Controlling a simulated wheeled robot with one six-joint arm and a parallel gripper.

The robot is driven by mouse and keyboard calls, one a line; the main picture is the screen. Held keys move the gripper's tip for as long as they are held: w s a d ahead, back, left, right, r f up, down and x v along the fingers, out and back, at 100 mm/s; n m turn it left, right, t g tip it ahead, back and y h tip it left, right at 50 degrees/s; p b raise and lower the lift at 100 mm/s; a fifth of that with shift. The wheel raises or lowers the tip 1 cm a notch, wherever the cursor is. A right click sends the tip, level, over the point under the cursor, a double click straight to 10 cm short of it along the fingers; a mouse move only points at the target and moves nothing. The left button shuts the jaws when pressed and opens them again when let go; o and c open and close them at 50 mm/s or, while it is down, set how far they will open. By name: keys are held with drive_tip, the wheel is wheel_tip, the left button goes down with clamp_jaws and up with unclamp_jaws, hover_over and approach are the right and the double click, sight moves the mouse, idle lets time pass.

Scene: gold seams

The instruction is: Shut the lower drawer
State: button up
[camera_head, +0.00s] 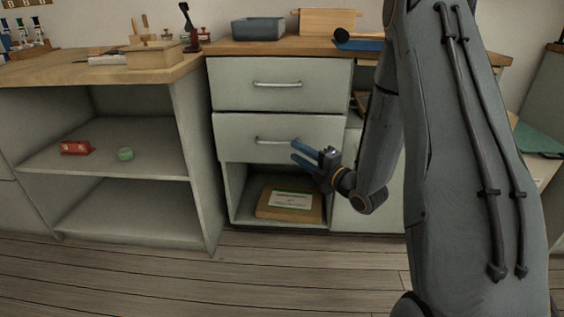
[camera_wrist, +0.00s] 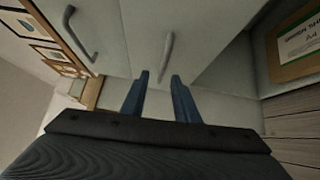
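The lower drawer (camera_head: 240,138) is a pale grey-green front with a bar handle (camera_head: 277,141), under the similar upper drawer (camera_head: 235,82). I see no clear gap or drawer inside, so I cannot tell how far it stands out. My gripper (camera_head: 293,150) is at the drawer's lower right, its blue fingers pointing at the front. In the wrist view my gripper (camera_wrist: 159,76) is open and empty, its fingers apart. The lower drawer's handle (camera_wrist: 167,57) lies ahead, between the finger lines. Contact with the drawer cannot be told.
Below the drawer is an open compartment with a labelled box (camera_head: 288,204). The worktop (camera_head: 225,47) above holds a blue-grey bin (camera_head: 258,29) and a wooden box. An open shelf unit (camera_head: 100,160) stands at left. The wooden floor (camera_head: 300,270) in front is clear.

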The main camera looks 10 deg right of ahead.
sight(283, 147)
drive_tip(key=w+a+n+t+y+b, duration=0.1)
drive_tip(key=w+a+b, duration=0.2)
drive_tip(key=w, duration=0.3)
drive_tip(key=shift+w+a+f+y+b, duration=0.15)
drive_tip(key=shift+w+f+y+b, duration=0.2)
drive_tip(key=shift+b, duration=0.2)
clamp_jaws()
